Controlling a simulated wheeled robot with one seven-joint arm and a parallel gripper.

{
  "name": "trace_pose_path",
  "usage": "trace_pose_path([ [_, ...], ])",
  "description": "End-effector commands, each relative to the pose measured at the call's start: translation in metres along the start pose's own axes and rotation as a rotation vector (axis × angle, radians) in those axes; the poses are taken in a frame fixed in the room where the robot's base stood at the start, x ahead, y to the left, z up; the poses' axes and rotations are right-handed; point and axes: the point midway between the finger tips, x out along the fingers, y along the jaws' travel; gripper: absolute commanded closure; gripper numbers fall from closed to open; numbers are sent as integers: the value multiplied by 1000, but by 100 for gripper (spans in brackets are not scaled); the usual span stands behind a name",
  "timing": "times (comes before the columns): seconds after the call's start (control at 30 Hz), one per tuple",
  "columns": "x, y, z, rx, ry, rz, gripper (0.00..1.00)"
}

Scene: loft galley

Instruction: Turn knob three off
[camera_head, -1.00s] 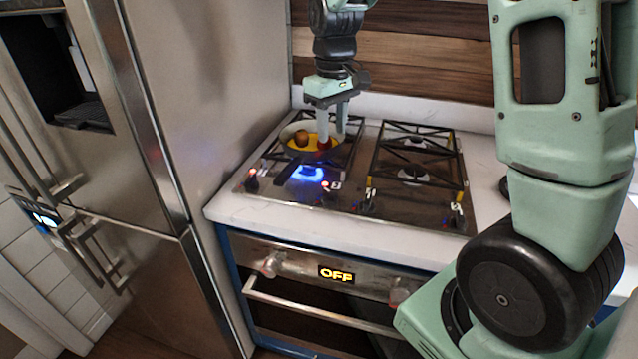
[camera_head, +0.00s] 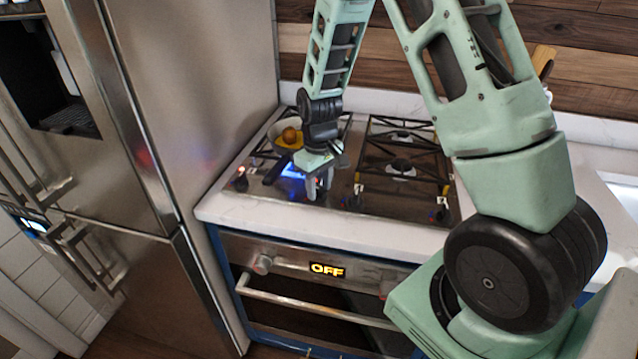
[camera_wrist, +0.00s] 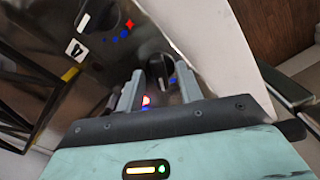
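The stove top (camera_head: 345,195) has a row of knobs along its front edge. My gripper (camera_head: 318,190) is low over this edge at the second knob from the left, which it mostly hides in the head view. In the wrist view a black knob (camera_wrist: 157,72) with a pale pointer stands between the tips of my open gripper (camera_wrist: 158,80). I cannot tell whether either finger touches it. A small red light (camera_wrist: 146,100) glows beside it. A blue flame glow (camera_head: 293,171) shows behind my gripper. This knob's number label is not readable.
A pan (camera_head: 284,135) with food sits on the left back burner. A neighbouring knob (camera_wrist: 100,14) has a numbered label and red and blue marks. The leftmost knob (camera_head: 240,180) is close by. The fridge (camera_head: 170,120) stands left; the oven display (camera_head: 327,269) reads OFF.

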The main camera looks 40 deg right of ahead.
Motion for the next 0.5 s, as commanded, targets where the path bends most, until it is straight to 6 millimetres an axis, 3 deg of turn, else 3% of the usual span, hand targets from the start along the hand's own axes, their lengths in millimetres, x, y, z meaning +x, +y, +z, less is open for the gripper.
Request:
trace_pose_path([
  [0.23, 1, 0, 0, 0, 1, 0, 64],
  [0.27, 1, 0, 0, 0, 1, 0, 66],
  [0.4, 1, 0, 0, 0, 1, 0, 100],
  [0.5, 1, 0, 0, 0, 1, 0, 100],
])
